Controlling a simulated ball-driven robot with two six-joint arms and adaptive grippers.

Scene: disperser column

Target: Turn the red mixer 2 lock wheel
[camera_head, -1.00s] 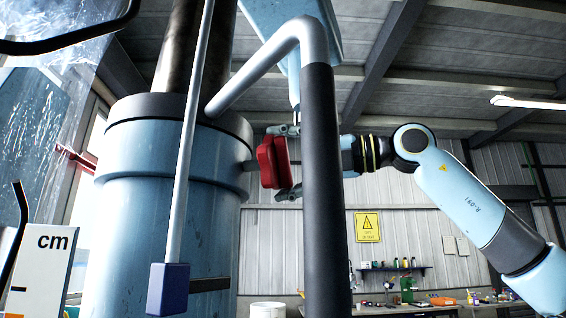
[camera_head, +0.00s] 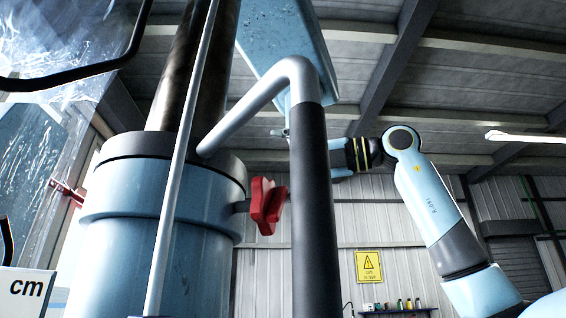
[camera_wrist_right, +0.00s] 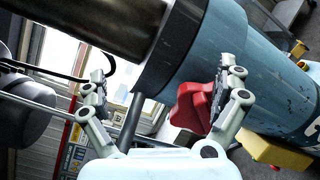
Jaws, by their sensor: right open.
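A red lock wheel (camera_head: 265,203) with lobes sits on a short shaft on the right side of the blue column (camera_head: 160,205) in the head view. The right wrist view shows the red wheel (camera_wrist_right: 190,108) nearer the right-hand finger, which partly overlaps it. My right gripper (camera_wrist_right: 162,75) is open, its fingers wide apart and nothing held. In the head view my right gripper (camera_head: 305,153) is up and right of the wheel, partly hidden behind the dark pipe. A second red part (camera_head: 68,192) shows at the left of the column. My left gripper is not in view.
A dark vertical pipe (camera_head: 315,215) with a grey bent top stands in front of the wheel's right side. A thin grey rod (camera_head: 180,170) crosses before the column. A yellow warning sign (camera_head: 369,265) hangs on the back wall.

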